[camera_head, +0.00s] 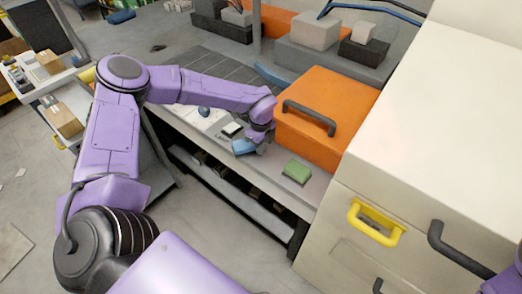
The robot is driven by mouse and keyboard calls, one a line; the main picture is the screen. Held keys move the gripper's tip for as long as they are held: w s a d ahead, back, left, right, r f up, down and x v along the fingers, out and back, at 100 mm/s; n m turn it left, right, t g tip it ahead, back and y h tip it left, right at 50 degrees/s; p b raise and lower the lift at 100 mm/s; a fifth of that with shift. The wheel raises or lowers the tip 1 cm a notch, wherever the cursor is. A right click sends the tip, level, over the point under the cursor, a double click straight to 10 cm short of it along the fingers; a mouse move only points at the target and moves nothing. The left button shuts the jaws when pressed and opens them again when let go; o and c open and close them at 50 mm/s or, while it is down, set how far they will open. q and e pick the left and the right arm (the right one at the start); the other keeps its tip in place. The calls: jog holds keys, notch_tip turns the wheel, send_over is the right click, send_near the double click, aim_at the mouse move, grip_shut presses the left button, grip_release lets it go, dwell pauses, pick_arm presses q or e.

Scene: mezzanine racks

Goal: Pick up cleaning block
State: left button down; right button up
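A green block (297,172), which looks like a cleaning block, lies on the grey bench top (303,190) near its front edge, in front of the orange case. A smaller blue block (243,147) lies to its left, beside my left gripper. My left gripper (257,145) is low over the bench, left of the orange case and apart from the green block. Its fingers are small and partly hidden by the wrist, so I cannot tell if they are open or touch the blue block. My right gripper is not in view.
An orange case (325,115) with a dark handle stands behind the green block. A large cream cabinet (430,140) with a yellow handle (376,222) closes off the right. A small dark-and-white item (231,129) and a dark blue round item (204,112) lie left of my gripper.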

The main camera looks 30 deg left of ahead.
pick_arm(q)
jog(key=shift+s+a+f, duration=0.15)
jog(key=shift+s+f, duration=0.05)
jog(key=shift+f, duration=0.15)
notch_tip(320, 180, up, 18)
jog(key=p, duration=0.6)
jog(key=shift+w, duration=0.35)
jog(key=shift+r, duration=0.1)
jog(key=shift+c, duration=1.9)
grip_release()
jog(key=shift+a, duration=0.1)
